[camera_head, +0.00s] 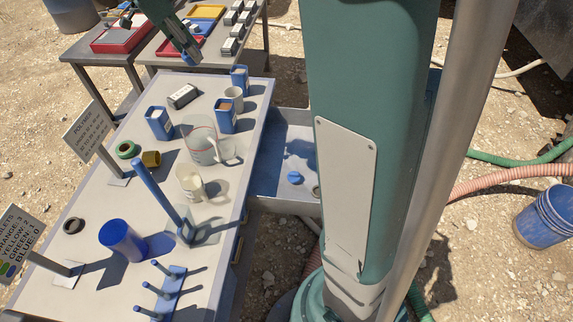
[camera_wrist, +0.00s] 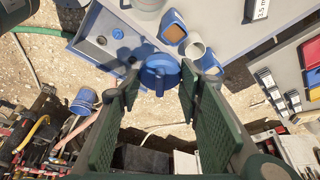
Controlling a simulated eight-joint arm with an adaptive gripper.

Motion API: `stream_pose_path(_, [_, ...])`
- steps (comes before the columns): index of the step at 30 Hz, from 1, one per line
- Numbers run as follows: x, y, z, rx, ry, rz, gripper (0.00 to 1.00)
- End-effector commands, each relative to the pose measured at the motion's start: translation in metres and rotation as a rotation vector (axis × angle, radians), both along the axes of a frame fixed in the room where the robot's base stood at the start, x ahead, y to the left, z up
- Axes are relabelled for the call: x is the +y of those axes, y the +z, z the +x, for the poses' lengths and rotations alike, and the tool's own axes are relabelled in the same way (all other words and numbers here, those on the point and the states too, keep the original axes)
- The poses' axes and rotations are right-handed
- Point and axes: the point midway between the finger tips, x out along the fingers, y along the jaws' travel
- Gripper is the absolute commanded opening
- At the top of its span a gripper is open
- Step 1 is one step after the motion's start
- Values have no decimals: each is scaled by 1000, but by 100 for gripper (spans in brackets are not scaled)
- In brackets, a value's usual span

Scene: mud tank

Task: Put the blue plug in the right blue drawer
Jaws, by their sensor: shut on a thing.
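My gripper (camera_head: 187,48) is at the top of the head view, over the far end of the table. In the wrist view its two green fingers (camera_wrist: 160,80) are well apart, with a round blue plug (camera_wrist: 160,70) with a raised grip between their tips. The fingers are shut on this plug, held in the air. In the head view the plug is hard to make out. An open blue-lined drawer or basin (camera_head: 264,170) juts from the table's right side; it also shows in the wrist view (camera_wrist: 84,46). A blue knob-like piece (camera_head: 297,176) lies in it.
The table holds a clear jug (camera_head: 201,142), a mug (camera_head: 191,182), blue containers (camera_head: 158,122), a blue cylinder (camera_head: 122,240), an upright blue post (camera_head: 158,196) and a peg rack (camera_head: 163,296). A second table (camera_head: 150,62) with trays stands behind. A blue bucket (camera_head: 545,216) is at right.

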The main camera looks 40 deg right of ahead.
Motion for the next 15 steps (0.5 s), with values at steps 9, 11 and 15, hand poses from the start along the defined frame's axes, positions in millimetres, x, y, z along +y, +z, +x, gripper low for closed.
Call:
stream_pose_path(9, [-85,-2,-28,0,-87,-1,25])
stream_pose_path(11, [-101,-3,-34,-1,-105,-1,25])
stream_pose_path(15, [-135,-4,-50,0,-141,-2,25])
